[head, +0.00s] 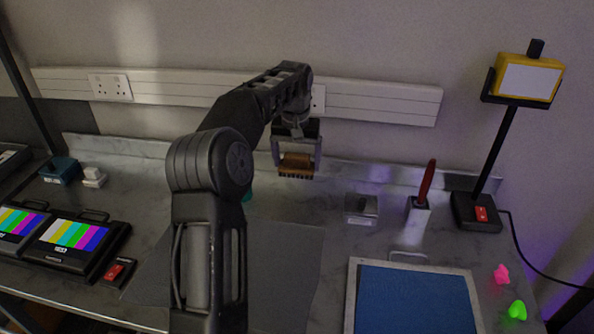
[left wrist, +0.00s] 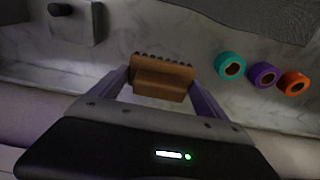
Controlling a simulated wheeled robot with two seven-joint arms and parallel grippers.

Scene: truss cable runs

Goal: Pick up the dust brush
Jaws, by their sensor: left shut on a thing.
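The dust brush (head: 296,164) has a brown wooden body and dark bristles that point down. It is between the fingers of my left gripper (head: 297,158), which is shut on it above the back of the worktop. In the left wrist view the brush (left wrist: 163,78) lies across the gap between the two fingers of the gripper (left wrist: 160,88), with its bristles at the top of the picture. My right gripper is in neither view.
Teal, purple and orange tape rolls (left wrist: 263,75) sit on the worktop. A grey mat (head: 275,275), a small metal box (head: 361,208), a holder with a red-handled tool (head: 418,213), a blue-topped tray (head: 352,300) and a lamp stand (head: 476,212) are nearby. Wall trunking (head: 385,101) runs behind.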

